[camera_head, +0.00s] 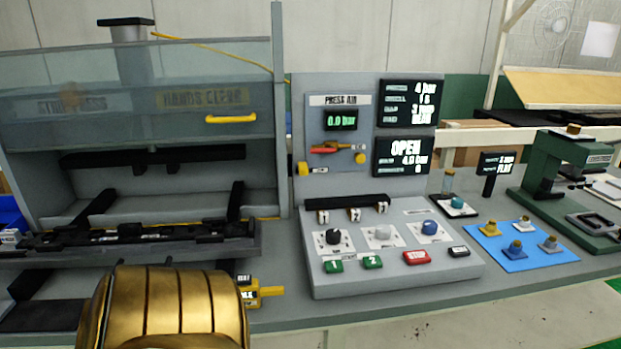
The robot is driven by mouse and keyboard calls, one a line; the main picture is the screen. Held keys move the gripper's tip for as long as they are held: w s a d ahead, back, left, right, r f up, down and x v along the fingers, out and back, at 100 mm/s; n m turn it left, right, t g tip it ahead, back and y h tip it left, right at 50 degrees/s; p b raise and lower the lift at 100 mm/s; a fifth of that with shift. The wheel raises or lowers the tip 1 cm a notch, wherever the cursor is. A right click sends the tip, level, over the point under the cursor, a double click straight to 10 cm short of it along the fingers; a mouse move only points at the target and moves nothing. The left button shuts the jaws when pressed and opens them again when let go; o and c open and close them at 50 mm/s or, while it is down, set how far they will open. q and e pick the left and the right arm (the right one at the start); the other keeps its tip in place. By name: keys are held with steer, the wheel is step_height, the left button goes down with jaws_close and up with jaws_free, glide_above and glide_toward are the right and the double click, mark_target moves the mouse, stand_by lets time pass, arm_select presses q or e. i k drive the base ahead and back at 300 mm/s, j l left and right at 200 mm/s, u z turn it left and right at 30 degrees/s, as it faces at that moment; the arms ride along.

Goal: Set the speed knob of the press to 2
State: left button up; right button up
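The press control panel (395,262) stands on the bench in the middle. It carries a black knob (333,237), a grey knob (382,233) and a blue knob (430,227), each on a white dial plate. The dial markings are too small to read, so I cannot tell which is the speed knob or where each points. Three numbered tabs stand behind the knobs. The press (140,190) is at the left with its clear guard raised. A gold ribbed part of mine fills the lower left. Neither gripper is in view.
Green buttons (333,267), a red button (417,257) and a black button (459,251) line the panel's front. Screens (403,157) stand behind, one reading OPEN. A blue mat (516,262) with small pieces and a green hand press (560,165) are at the right.

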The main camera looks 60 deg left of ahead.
mark_target(430, 227)
steer(key=u, duration=1.7)
steer(key=i+l+z, duration=0.15)
steer(key=z, duration=0.2)
steer(key=l, duration=0.15)
